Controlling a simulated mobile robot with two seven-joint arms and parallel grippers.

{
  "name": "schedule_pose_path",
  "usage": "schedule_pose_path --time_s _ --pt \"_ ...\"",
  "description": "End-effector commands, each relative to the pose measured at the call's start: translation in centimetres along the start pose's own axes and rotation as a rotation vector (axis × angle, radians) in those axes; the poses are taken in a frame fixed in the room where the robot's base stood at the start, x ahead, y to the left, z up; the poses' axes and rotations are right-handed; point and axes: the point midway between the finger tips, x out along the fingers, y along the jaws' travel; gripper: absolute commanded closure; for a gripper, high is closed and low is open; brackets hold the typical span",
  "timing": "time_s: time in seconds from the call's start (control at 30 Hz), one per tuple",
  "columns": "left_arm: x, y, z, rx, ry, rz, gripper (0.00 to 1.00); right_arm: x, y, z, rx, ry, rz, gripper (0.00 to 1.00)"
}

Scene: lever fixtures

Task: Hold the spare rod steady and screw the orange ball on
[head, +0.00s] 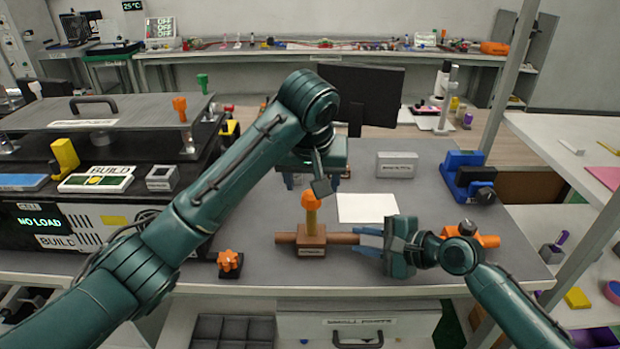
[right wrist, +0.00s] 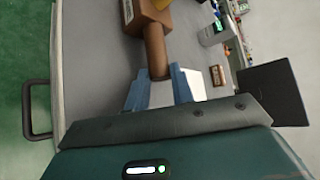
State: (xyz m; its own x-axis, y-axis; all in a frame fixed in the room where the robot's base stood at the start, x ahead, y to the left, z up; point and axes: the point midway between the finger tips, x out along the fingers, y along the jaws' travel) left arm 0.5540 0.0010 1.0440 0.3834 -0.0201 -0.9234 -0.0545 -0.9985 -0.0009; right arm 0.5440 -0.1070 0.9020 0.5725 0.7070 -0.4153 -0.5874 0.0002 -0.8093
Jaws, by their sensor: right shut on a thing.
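A wooden block (head: 313,236) stands on the grey bench, with a brown rod (head: 286,239) lying level through it. A short tan upright post rises from the block, and the orange ball (head: 311,199) sits at its top; I cannot tell how firmly. My right gripper (head: 368,240) is shut on the rod's right end. The right wrist view shows the rod (right wrist: 156,52) between its blue fingers. My left gripper (head: 314,181) is above and behind the ball, with its blue fingers apart. My own wrist partly hides it.
A white sheet (head: 368,208) lies behind the right gripper. A grey labelled box (head: 397,164) and a blue fixture (head: 467,178) stand farther back. An orange knob (head: 229,261) is at front left. A black panel (head: 75,225) borders the left side.

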Motion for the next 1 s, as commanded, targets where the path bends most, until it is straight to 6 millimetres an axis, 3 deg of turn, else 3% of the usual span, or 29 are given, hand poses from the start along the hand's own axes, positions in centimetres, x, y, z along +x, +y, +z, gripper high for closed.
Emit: schedule_pose_path --time_s 0.47,1.0 --pt "0.1 -0.1 0.0 -0.052 -0.001 -0.021 0.38 0.0 0.0 0.0 0.0 0.0 -0.001 1.0" --pt "2.5 0.0 1.0 -0.05 -0.003 -0.02 0.38 0.0 0.0 0.0 0.0 0.0 -0.001 1.0"
